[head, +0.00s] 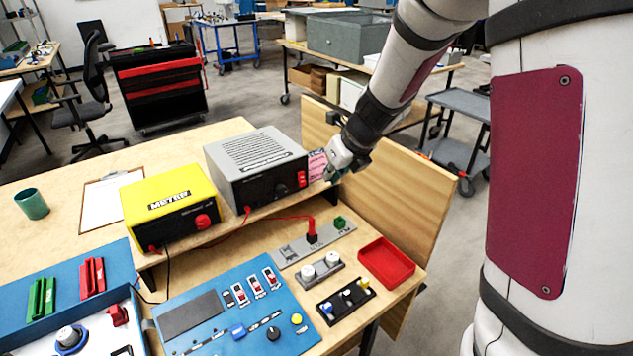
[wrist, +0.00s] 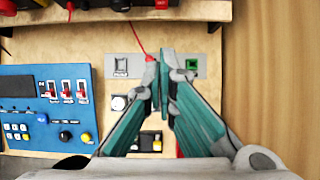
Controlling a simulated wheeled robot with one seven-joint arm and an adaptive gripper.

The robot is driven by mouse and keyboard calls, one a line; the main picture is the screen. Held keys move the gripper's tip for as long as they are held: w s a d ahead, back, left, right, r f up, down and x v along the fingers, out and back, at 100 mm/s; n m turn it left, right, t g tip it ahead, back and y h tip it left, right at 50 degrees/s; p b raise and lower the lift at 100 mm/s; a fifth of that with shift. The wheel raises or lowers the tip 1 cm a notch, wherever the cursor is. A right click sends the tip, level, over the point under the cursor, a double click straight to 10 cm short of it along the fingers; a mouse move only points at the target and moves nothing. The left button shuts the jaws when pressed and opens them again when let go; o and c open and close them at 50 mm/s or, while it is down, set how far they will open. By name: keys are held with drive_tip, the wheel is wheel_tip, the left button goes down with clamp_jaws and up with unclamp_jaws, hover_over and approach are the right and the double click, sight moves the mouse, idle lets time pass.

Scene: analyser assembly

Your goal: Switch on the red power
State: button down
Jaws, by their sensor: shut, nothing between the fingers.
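The grey power unit (head: 255,160) stands on the raised wooden shelf, next to the yellow meter. Its black front carries a small red switch (head: 302,180) at the right end and a dark knob. In the wrist view a red part (wrist: 161,4) shows at the top edge on the dark front. My gripper (head: 333,176) is just right of the power unit, apart from the switch. In the wrist view my gripper (wrist: 160,56) has its fingertips together and empty, over the grey socket strip. The switch's position is too small to tell.
A red lead runs from the unit to a red-black plug (head: 311,234) in the grey strip. A yellow meter (head: 170,203), blue panel (head: 205,340) and red tray (head: 386,264) are close by. A wooden side panel (head: 410,190) stands behind my gripper.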

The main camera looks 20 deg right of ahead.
sight(302, 179)
drive_tip(key=w+b+x, duration=0.1)
drive_tip(key=x, duration=0.5)
drive_tip(key=w+r+b+x, duration=0.1)
drive_tip(key=b+x, duration=0.1)
drive_tip(key=x, duration=0.4)
drive_tip(key=shift+w+a, duration=0.35)
drive_tip(key=shift+a, duration=0.05)
